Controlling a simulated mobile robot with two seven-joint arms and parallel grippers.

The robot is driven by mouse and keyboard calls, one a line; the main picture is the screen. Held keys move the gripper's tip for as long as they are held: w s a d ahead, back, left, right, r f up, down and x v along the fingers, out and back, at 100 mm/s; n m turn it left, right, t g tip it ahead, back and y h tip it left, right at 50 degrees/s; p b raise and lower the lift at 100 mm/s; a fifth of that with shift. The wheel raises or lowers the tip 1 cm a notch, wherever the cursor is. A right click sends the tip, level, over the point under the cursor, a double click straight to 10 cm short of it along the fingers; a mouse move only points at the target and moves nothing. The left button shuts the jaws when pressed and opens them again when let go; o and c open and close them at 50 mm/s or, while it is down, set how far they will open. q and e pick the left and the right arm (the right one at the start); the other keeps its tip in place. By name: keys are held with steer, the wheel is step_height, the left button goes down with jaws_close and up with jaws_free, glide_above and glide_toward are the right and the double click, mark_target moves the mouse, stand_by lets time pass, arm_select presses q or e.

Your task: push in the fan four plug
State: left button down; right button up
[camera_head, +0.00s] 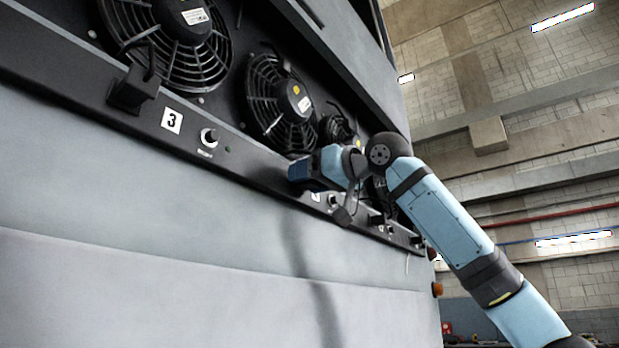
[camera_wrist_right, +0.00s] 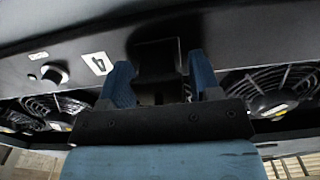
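My right gripper (camera_head: 298,171) is at the sloping front panel, past the section marked 3. In the right wrist view my right gripper (camera_wrist_right: 162,72) is open. Its two blue fingers stand apart on either side of a black plug-like block (camera_wrist_right: 157,57) on the panel. Contact between fingers and block cannot be told. A white label (camera_wrist_right: 98,63) sits beside the block, but its digit cannot be read. In the head view the gripper hides this block, so how deep it sits cannot be told. My left gripper is not in view.
The dark panel rail (camera_head: 240,157) carries a black plug (camera_head: 131,90), a label 3 (camera_head: 171,120) and a round knob (camera_head: 209,138). Caged fans (camera_head: 283,103) sit recessed above it. More knobs (camera_head: 377,219) lie beyond my wrist. Orange lamps (camera_head: 437,289) are at the far corner.

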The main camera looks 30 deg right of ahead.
steer(key=shift+s, duration=0.1)
steer(key=b+v, duration=0.3)
steer(key=v, duration=1)
steer(key=shift+s+d, duration=0.2)
steer(key=shift+s, duration=0.1)
steer(key=shift+f, duration=0.1)
